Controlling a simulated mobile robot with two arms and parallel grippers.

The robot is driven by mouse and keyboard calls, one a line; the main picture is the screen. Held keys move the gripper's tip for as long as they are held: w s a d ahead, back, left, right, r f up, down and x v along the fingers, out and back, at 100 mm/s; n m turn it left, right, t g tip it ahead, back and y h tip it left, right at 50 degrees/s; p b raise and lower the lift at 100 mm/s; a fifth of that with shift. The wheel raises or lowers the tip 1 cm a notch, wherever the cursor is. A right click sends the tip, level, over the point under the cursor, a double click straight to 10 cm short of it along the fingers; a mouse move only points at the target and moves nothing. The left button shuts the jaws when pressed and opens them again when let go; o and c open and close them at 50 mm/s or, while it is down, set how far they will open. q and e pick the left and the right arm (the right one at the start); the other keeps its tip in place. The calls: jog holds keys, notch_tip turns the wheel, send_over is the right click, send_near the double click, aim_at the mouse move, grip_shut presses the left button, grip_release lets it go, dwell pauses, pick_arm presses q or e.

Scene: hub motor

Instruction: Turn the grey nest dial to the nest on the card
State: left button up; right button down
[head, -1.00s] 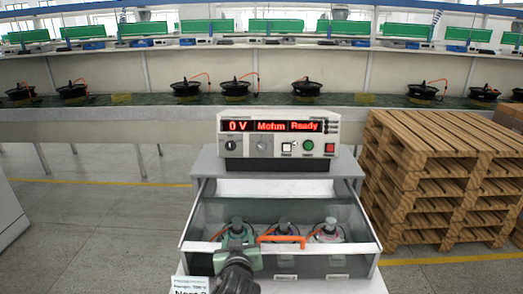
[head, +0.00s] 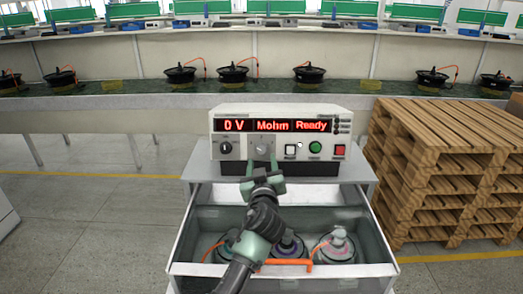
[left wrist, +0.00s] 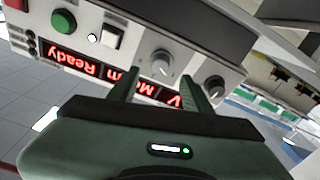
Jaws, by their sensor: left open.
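The grey nest dial (head: 262,149) is on the front of the tester (head: 282,120), right of a black knob (head: 226,147). Its display reads 0 V, Mohm, Ready. My left gripper (head: 262,168) is open, just in front of and a little below the grey dial. In the left wrist view the panel appears upside down, and the grey dial (left wrist: 160,63) lies between and beyond the open fingertips (left wrist: 160,82), apparently not gripped. The dial's markings are too small to read. The card is not in view now. My right gripper is not in view.
White, green (head: 315,147) and red (head: 339,151) buttons sit right of the dial. Wooden pallets (head: 440,170) stand at the right. A conveyor with motors runs behind.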

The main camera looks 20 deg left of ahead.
aim_at(261, 151)
pick_arm(q)
jog(key=x, duration=0.4)
jog(key=shift+a+r+p, duration=0.1)
jog(key=shift+p, duration=0.25)
jog(key=shift+x, duration=0.9)
grip_shut()
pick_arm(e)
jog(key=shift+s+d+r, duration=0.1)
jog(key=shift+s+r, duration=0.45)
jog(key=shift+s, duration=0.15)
